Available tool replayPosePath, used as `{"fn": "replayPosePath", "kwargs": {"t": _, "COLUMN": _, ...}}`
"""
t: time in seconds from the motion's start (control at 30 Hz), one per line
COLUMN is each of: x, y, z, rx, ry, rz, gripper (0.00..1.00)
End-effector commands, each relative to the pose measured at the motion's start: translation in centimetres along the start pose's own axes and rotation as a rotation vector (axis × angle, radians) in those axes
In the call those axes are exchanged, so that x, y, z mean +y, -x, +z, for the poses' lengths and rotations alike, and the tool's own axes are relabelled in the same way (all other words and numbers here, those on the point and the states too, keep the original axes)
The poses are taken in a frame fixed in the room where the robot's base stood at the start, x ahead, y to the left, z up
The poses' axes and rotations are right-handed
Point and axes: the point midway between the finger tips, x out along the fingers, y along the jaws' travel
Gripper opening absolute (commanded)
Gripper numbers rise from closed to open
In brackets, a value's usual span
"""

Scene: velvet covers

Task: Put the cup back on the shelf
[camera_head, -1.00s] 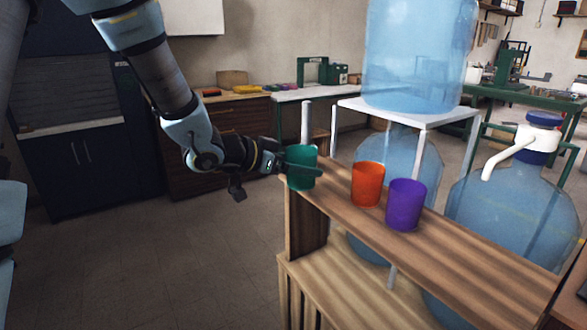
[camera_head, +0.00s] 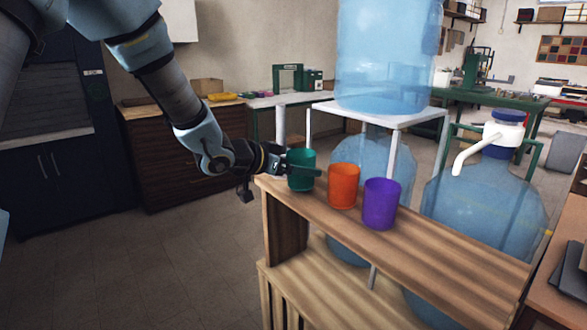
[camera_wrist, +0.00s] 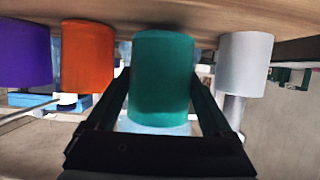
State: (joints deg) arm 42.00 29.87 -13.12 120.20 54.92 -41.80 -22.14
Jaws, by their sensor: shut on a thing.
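A green cup (camera_head: 301,171) is upright between the fingers of my gripper (camera_head: 303,172), which is shut on it. An orange cup (camera_head: 344,187) and a purple cup (camera_head: 381,205) stand upright on the shelf top, in a row to the right of the green cup.
A pale cylinder (camera_head: 281,126) with a narrower upper part rises behind the green cup, beside it in the wrist view (camera_wrist: 245,65). Large water bottles (camera_head: 485,205) and a white stand (camera_head: 375,115) are behind the shelf. The shelf top right of the purple cup is clear.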

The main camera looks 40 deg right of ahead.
Motion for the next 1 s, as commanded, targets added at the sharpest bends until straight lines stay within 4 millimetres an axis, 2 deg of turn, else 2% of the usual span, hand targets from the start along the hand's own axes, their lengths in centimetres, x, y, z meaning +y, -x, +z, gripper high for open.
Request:
{"fn": "replayPosePath", "kwargs": {"t": 0.5, "x": 0.0, "y": -3.4, "z": -0.9, "rx": 0.0, "ry": -0.001, "rz": 0.0, "gripper": 0.18}}
{"fn": "replayPosePath", "kwargs": {"t": 1.0, "x": 0.0, "y": -4.0, "z": -1.1, "rx": 0.0, "ry": 0.001, "rz": 0.0, "gripper": 0.18}}
